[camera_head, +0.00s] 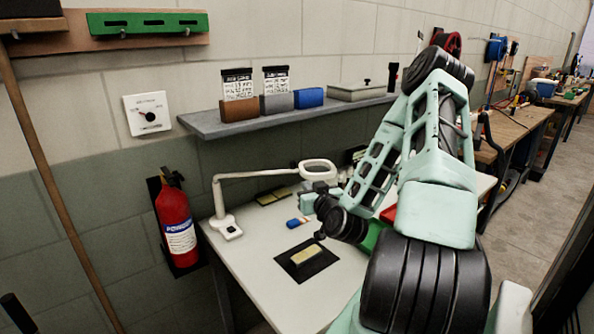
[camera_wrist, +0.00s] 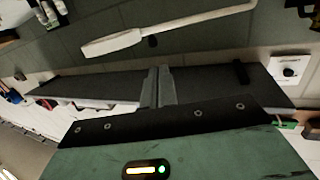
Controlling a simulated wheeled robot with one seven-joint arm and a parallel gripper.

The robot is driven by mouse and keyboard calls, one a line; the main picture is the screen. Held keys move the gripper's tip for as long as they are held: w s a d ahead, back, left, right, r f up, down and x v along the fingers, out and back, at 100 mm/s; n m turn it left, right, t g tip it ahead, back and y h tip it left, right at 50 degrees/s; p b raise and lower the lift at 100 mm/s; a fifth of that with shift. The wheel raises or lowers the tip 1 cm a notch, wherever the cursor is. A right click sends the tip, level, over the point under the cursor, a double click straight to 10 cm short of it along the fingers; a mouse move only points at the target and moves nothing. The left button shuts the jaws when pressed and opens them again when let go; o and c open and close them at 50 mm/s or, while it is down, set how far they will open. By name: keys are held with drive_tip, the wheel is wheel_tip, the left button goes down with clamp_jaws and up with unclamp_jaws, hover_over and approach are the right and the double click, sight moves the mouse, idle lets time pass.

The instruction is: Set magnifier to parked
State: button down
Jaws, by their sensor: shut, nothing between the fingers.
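The magnifier (camera_head: 318,170) is a white ring head on a thin white arm, with its post and small base (camera_head: 226,222) at the left end of the white table. Its arm reaches right, and the ring hangs over the back of the table. In the wrist view the magnifier (camera_wrist: 112,43) shows across the top, with its arm running right. My gripper (camera_head: 318,188) is close to the ring in the head view; the exact gap cannot be told. In the wrist view its fingers (camera_wrist: 157,85) are together and empty, apart from the ring.
A wall shelf (camera_head: 220,124) with boxes and cards overhangs the back. On the table (camera_head: 245,262) lie a black mat (camera_head: 290,272) with a yellowish block and a blue item (camera_head: 292,223). A red extinguisher (camera_head: 175,225) hangs left; a dial (camera_head: 148,114) is on the wall.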

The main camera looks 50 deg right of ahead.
drive_tip(key=d, duration=0.1)
drive_tip(key=p, duration=0.5)
approach(294, 165)
drive_tip(key=shift+h, duration=0.3)
drive_tip(key=x, duration=0.5)
drive_tip(key=shift+w, duration=0.2)
drive_tip(key=shift+x, duration=0.75)
drive_tip(key=shift+f, duration=0.15)
